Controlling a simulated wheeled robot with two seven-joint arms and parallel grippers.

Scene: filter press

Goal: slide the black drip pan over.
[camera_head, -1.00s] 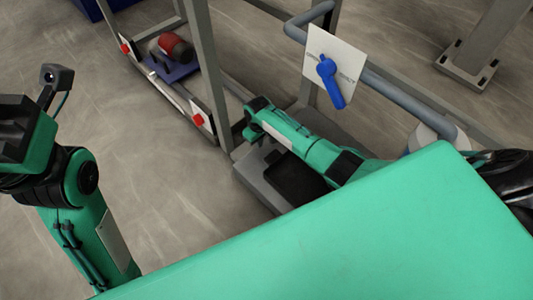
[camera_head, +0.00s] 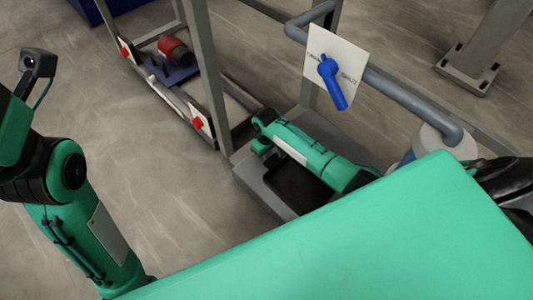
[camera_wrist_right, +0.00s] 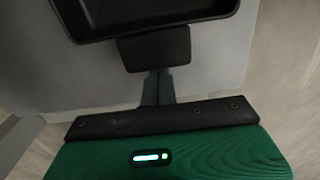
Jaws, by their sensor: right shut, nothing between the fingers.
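The black drip pan (camera_head: 297,188) lies on a grey platform (camera_head: 250,177) in the head view, partly covered by my right forearm. In the right wrist view the pan (camera_wrist_right: 150,14) is at the top, with a black tab (camera_wrist_right: 155,48) on its near side. My right gripper (camera_wrist_right: 158,76) is shut and empty, its fingertips at the tab's near edge, seemingly touching it. In the head view my right gripper (camera_head: 262,146) is at the pan's left end, its fingertips hidden. My left arm stands at the left edge, its gripper out of the frame.
A white plate with a blue handle (camera_head: 330,78) hangs on a grey pipe above the pan. Grey frame posts (camera_head: 205,70) stand behind and left. A red-and-blue pump (camera_head: 176,52) sits inside the frame. Open floor lies at left.

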